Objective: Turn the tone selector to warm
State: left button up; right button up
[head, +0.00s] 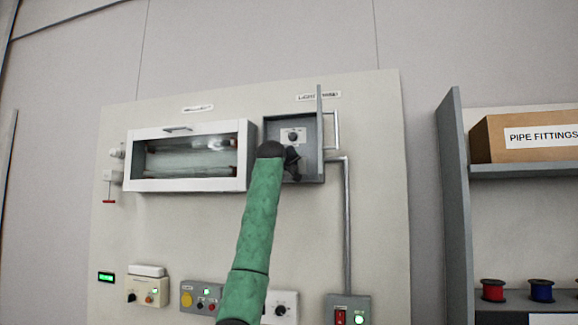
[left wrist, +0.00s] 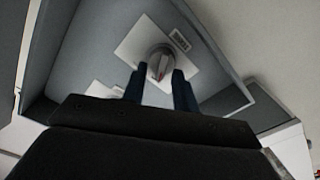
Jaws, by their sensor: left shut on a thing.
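The tone selector, a round grey knob with a red pointer mark (left wrist: 159,65), sits on a white plate inside an open grey wall box (head: 310,170). In the head view a dark knob on a white plate (head: 293,136) shows just above my gripper. My left gripper (left wrist: 160,84) has its dark fingers on either side of the knob and is shut on it. In the head view this gripper (head: 292,158) is dark, at the end of my green arm, and covers the lower part of the box. The small label (left wrist: 180,40) is unreadable. My right gripper is out of view.
The box's door (head: 320,130) stands open on its right. A white-framed glass cabinet (head: 185,185) is close on the left. Below are several control boxes, one with a red switch (head: 340,317). A second white plate (left wrist: 104,90) is partly hidden by my gripper.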

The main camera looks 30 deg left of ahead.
pick_arm(q)
jog(key=o, duration=1)
jog(key=shift+c, duration=0.2)
jog(key=b+v, duration=0.2)
jog(key=v, duration=0.5)
jog(key=shift+s, duration=0.4)
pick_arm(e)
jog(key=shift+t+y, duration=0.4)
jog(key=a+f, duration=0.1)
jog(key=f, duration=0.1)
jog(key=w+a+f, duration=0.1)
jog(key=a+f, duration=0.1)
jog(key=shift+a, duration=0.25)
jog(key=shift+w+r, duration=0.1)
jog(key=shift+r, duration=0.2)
pick_arm(q)
jog(key=shift+f, duration=0.1)
